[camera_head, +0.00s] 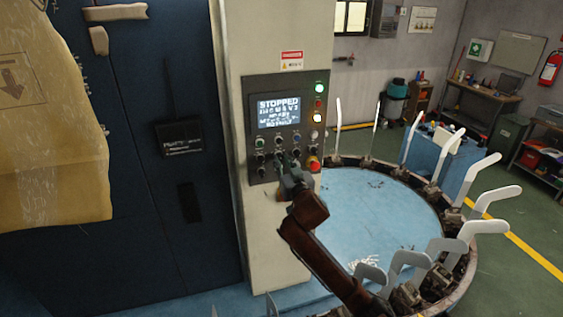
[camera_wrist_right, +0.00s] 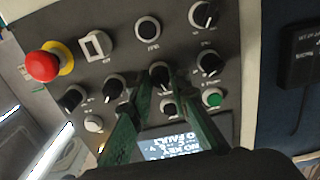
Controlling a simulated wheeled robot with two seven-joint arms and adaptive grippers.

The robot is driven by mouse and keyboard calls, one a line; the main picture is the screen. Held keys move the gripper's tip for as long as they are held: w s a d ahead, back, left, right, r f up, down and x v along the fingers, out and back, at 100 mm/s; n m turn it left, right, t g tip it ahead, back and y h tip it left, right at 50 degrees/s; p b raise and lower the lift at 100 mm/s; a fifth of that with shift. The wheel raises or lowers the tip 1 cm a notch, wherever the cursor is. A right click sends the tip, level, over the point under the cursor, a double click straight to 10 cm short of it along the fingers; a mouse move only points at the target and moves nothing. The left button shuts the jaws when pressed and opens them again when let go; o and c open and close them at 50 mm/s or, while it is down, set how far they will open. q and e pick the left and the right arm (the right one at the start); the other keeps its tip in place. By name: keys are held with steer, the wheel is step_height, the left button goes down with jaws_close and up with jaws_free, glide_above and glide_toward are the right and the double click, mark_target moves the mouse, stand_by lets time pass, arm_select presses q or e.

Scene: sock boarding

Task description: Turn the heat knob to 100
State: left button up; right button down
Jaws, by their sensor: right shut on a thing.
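The control panel (camera_head: 253,88) is on the pale machine column, with a lit screen (camera_head: 279,110) reading "STOPPED" above rows of knobs and buttons. My right gripper (camera_head: 285,175) is at the panel's lower rows. In the right wrist view the panel appears upside down, and my right gripper (camera_wrist_right: 161,84) has its two green fingers closed on a black knob (camera_wrist_right: 160,72) in the middle of a row. The labels are too small to read, so I cannot tell its setting or confirm it is the heat knob. My left gripper is not in view.
A red emergency button (camera_head: 315,166) sits at the panel's lower right; it also shows in the right wrist view (camera_wrist_right: 42,66). Other knobs (camera_wrist_right: 113,87) flank the held one closely. A ring of white sock forms (camera_head: 414,137) stands around the blue round table (camera_head: 365,205).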

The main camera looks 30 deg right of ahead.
steer(key=n+p, duration=0.3)
steer(key=shift+r+n, duration=0.15)
steer(key=shift+n, duration=0.15)
steer(key=n+p, duration=0.3)
steer(key=n, duration=0.1)
stand_by(0.5)
steer(key=c, duration=1.8)
jaws_free()
steer(key=shift+s, duration=0.1)
steer(key=v, duration=1.1)
steer(key=shift+s, duration=0.4)
